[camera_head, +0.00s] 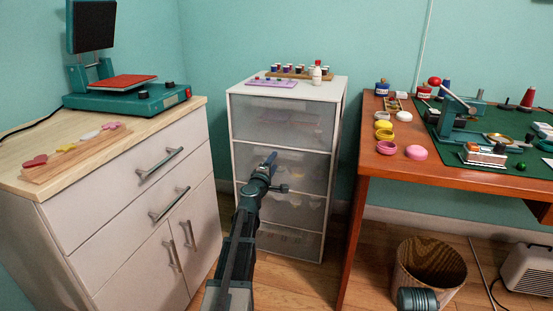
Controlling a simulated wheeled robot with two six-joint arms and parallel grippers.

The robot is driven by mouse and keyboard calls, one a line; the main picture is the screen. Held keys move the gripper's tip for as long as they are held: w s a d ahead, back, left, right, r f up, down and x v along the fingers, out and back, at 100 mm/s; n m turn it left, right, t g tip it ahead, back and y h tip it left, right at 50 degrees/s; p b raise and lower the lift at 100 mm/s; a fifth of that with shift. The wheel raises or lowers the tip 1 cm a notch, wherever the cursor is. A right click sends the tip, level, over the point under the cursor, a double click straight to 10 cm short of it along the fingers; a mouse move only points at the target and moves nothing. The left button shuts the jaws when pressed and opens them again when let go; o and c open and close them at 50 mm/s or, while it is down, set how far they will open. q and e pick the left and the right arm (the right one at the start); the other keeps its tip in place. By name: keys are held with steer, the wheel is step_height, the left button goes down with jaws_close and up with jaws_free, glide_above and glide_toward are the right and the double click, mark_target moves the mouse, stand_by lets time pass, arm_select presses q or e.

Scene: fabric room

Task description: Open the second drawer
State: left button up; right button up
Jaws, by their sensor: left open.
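A white drawer unit (338,112) with translucent fronts stands against the back wall. Its second drawer from the top (310,174) looks shut, with pale items dimly seen through the front. My left gripper (277,173) is open and empty in front of this second drawer and covers part of its left and middle front. I cannot tell whether it touches the drawer. The top drawer (305,125) also looks shut. My right gripper is not in view; a dark part at the bottom right may belong to my right arm.
A white cabinet (120,200) with metal handles stands at the left, bearing a heat press (128,92). An orange-brown desk (384,170) with tools stands at the right. A wooden bin (435,262) stands below it. Paint bottles top the drawer unit. Some floor is clear.

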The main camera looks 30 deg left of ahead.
mark_target(278, 156)
arm_select(q)
steer(key=x, duration=0.4)
steer(key=shift+w+a, duration=0.1)
steer(key=shift+w, duration=0.05)
jaws_close()
stand_by(1.2)
